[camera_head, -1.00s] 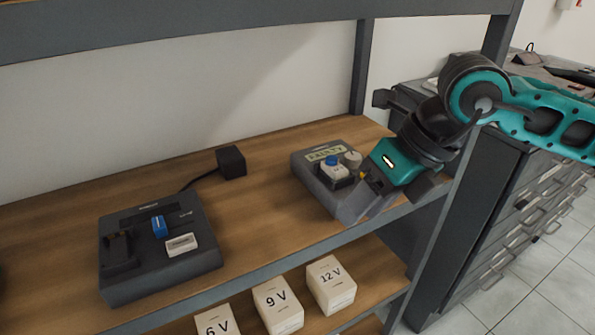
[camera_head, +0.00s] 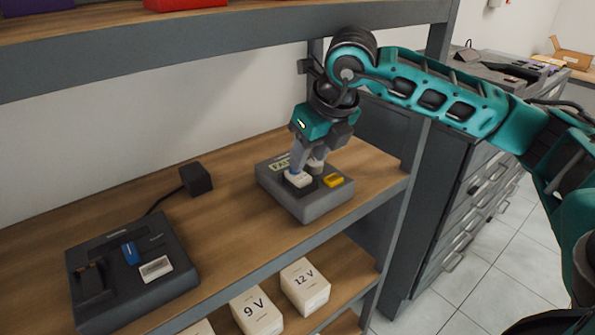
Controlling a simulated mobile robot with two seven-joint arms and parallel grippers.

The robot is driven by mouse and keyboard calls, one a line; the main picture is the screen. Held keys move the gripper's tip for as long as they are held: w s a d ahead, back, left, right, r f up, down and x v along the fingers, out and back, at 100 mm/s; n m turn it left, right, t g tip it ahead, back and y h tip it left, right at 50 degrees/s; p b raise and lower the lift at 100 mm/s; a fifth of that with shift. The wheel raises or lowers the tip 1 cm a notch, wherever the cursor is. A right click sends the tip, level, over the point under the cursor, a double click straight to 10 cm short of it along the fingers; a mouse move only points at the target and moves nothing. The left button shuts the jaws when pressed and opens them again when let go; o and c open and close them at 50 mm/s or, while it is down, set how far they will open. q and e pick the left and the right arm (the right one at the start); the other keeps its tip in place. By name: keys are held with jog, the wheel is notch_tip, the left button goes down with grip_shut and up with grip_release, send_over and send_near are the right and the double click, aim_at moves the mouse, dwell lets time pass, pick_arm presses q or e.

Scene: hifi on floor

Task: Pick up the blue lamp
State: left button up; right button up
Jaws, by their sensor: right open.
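The blue lamp (camera_head: 297,180) sits on the grey box (camera_head: 305,208) on the wooden shelf. Its white base shows, while its blue top is mostly covered by my right gripper. My right gripper (camera_head: 307,168) points down at the box, with its fingertips right at the lamp. It is open; I cannot tell whether the fingers touch the lamp. A yellow block (camera_head: 333,181) sits on the same box, to the right of the lamp. A pale round knob (camera_head: 316,166) is partly hidden behind the fingers. My left gripper is not in view.
A dark device (camera_head: 140,293) with a blue part (camera_head: 130,253) and a white block (camera_head: 155,269) stands at the left. A black adapter (camera_head: 196,179) lies behind it. White boxes, including the 12 V box (camera_head: 305,287), are on the lower shelf. A shelf post (camera_head: 408,210) stands at right.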

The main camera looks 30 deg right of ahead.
aim_at(298, 175)
jog(key=shift+w, duration=0.45)
jog(key=x, duration=0.5)
jog(key=shift+w, duration=0.25)
grip_shut()
